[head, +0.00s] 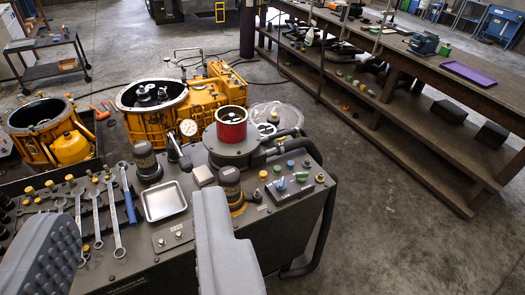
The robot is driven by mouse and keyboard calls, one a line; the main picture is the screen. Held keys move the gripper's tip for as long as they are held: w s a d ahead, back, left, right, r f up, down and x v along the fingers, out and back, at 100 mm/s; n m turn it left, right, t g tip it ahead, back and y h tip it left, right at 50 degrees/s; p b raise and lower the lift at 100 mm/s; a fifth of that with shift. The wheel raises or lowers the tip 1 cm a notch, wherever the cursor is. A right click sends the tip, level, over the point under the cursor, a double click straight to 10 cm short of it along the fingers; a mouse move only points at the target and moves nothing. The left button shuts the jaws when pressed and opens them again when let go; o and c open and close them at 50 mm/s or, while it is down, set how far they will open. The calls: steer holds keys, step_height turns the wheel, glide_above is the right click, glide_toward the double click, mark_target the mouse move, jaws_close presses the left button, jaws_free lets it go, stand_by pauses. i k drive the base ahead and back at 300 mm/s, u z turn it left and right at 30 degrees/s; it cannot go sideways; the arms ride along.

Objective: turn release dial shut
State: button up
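My gripper (138,208) is in the foreground at the bottom left. Its two grey fingers are wide apart with nothing held between them, and the dark console top shows through the gap. No part is plainly marked as the release dial. A red-rimmed round fitting (231,124) stands on the console (205,240), beyond the right finger. Black round knobs (147,162) stand on the console, along with a small panel of blue, green and yellow knobs (291,182). A white-faced round gauge (188,128) is on the yellow housing behind. The right finger hides part of the console front.
Wrenches (116,215) and a metal tray (164,201) lie on the console. Yellow transmission housings (152,112) stand behind it. A long workbench (440,66) with a lower shelf and a purple tray (468,73) runs along the right. Bare floor lies between console and bench.

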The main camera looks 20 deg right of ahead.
mark_target(301, 177)
steer(key=i, duration=1.25)
steer(key=z, duration=0.8)
steer(key=i, duration=0.35)
steer(key=z, duration=0.25)
